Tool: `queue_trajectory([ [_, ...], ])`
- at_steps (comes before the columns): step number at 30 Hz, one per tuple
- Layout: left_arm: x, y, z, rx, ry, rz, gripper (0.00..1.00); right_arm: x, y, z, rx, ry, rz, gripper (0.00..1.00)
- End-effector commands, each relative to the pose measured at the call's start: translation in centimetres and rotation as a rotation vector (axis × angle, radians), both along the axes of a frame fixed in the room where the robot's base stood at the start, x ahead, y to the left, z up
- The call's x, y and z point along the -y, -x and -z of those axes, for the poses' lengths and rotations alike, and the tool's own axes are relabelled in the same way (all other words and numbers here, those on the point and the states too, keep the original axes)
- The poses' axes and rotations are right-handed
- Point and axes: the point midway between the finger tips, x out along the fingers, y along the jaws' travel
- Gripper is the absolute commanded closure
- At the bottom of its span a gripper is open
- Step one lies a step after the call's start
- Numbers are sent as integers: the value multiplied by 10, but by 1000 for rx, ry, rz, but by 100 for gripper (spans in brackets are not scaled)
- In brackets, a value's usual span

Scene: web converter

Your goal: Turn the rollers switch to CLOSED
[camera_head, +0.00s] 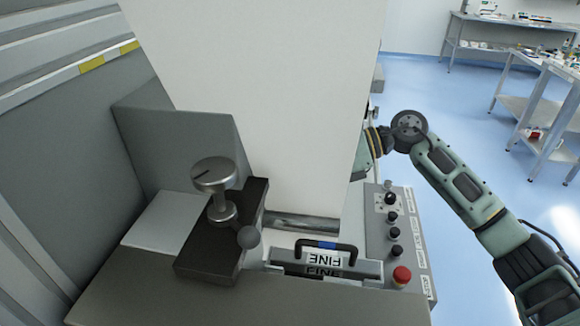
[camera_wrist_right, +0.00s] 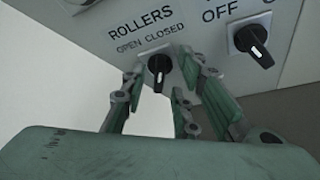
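The rollers switch (camera_wrist_right: 159,68) is a black rotary knob on a white plate, below the words ROLLERS and OPEN CLOSED in the right wrist view. Its grip and pale mark point roughly downward in the picture. My right gripper (camera_wrist_right: 164,76) is open, with its green and grey fingers on both sides of the knob. I cannot tell whether any finger touches it. In the head view my right arm (camera_head: 455,180) reaches in from the lower right, and its fingers are hidden behind the white sheet. My left gripper is not in view.
A second black knob (camera_wrist_right: 254,42) sits beside the rollers switch, near the word OFF. In the head view a control strip (camera_head: 376,215) carries several black knobs and a red button (camera_head: 402,275). The tall white sheet (camera_head: 270,70) blocks much of the view. Blue floor is open at the right.

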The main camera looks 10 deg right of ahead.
Motion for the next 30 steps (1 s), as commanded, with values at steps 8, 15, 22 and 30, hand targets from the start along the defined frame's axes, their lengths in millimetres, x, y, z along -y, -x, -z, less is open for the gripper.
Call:
queue_trajectory([
  [8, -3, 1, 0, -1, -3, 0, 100, 2, 1, 0, -1, 2, -1, 72],
  [15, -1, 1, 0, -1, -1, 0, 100, 33, 6, -10, 0, 3, 2, 72],
  [22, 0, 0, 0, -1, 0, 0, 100, 79, 15, -26, -1, 3, 3, 72],
  [30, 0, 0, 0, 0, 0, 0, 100, 109, 21, -38, 0, 1, 1, 72],
])
